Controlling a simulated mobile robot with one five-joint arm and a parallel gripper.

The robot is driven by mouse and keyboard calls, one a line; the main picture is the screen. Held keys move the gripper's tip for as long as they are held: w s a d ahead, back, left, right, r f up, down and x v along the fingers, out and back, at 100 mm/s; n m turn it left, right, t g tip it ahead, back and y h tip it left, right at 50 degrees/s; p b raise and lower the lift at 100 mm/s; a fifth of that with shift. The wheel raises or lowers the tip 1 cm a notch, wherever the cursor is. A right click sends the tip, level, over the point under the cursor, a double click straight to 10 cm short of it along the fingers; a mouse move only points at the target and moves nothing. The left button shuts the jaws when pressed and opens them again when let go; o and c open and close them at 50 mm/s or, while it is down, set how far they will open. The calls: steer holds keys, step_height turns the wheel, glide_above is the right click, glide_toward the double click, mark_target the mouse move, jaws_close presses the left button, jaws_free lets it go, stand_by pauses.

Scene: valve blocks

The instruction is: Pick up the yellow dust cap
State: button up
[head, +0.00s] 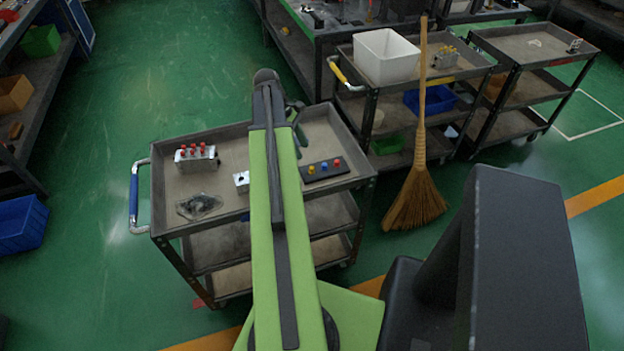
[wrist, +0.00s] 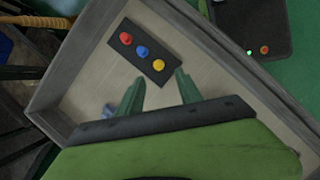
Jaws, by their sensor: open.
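The yellow dust cap (wrist: 158,65) sits at one end of a dark strip (head: 341,166) on the top tray of a cart. A blue cap (wrist: 142,52) and a red cap (wrist: 125,38) stand in line beside it. The yellow cap also shows in the head view (head: 311,169), just right of my arm. My gripper (wrist: 160,77) is open and empty in the wrist view, its fingertips pointing toward the strip's yellow end. The yellow cap appears just beyond the gap between them. The height above the cap is hard to tell. My arm mostly hides the gripper in the head view.
On the same cart (head: 233,143) are a metal block with several red caps (head: 196,157), a small grey block (head: 241,181) and a clear bag (head: 199,206). The tray has raised rims. A broom (head: 417,195) leans at another cart to the right.

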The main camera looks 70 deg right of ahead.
mark_target(311, 167)
steer(key=b+x, duration=0.1)
steer(key=x, duration=0.2)
steer(key=shift+w, duration=0.15)
steer(key=shift+f+b, duration=0.35)
steer(key=shift+b, duration=0.1)
steer(key=shift+s+r, duration=0.1)
steer(key=shift+s, duration=0.15)
steer(key=b+x, duration=0.4)
steer(key=x, duration=0.1)
steer(key=shift+d+b, duration=0.2)
steer(key=shift+b, duration=0.2)
jaws_close()
